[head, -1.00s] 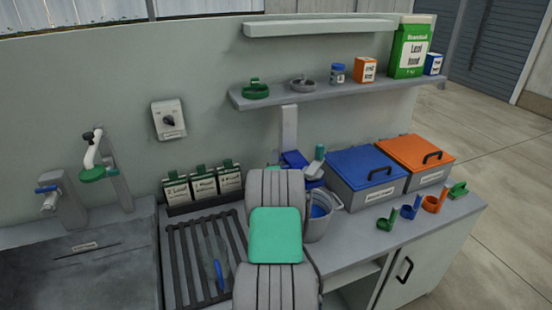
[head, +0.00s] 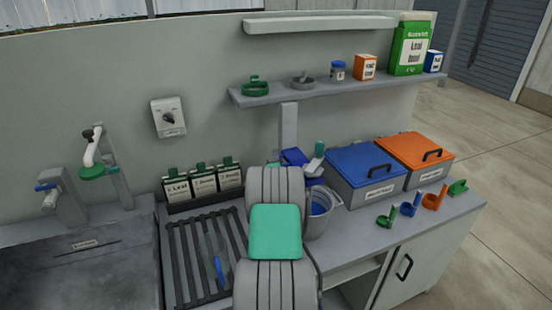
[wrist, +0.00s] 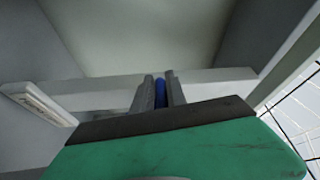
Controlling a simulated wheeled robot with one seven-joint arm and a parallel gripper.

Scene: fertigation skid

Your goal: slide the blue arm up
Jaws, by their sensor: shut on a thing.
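My gripper (wrist: 160,92) is shut on a narrow blue piece (wrist: 160,96), which shows between its two grey fingers in the wrist view; I take it to be the blue arm. In the head view, the blue arm (head: 293,157) shows low on the grey upright post (head: 288,124) below the shelf. My own arm hides the lower part of this spot, and the fingertips cannot be made out there.
The wall shelf (head: 300,93) with jars and boxes is above. A grey bucket (head: 318,224) stands close to my arm. Blue-lidded (head: 360,164) and orange-lidded (head: 414,151) bins are to the right. A black rack (head: 190,256) lies left.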

